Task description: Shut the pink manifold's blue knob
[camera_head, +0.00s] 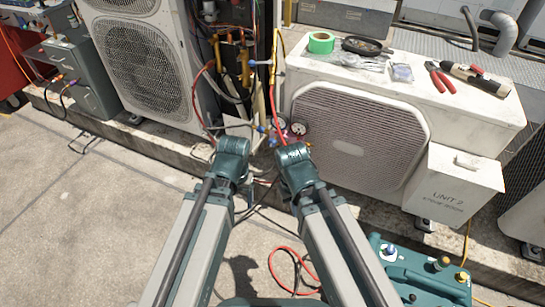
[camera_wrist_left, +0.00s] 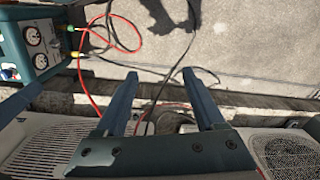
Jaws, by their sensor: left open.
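The pink manifold (camera_head: 284,122) is small and partly hidden in the head view, low between the two condensers, with a round dark gauge (camera_head: 299,128) at its right. A small blue spot at its left end (camera_head: 262,129) looks like the blue knob; its turn position is too small to read. My left gripper (camera_wrist_left: 161,74) is open in the left wrist view, its two fingers well apart, with no object gripped. In the head view my left wrist stands just left of the manifold and hides the fingers. My right wrist is just below the manifold; its fingers are hidden.
Condensers stand left (camera_head: 145,65) and right (camera_head: 360,130). Green tape (camera_head: 321,42), red-handled pliers (camera_head: 440,76) and other tools lie on the right one. Hoses and cables hang around the manifold. A teal machine (camera_head: 425,275) is at lower right; a red hose (camera_head: 293,262) lies on the concrete.

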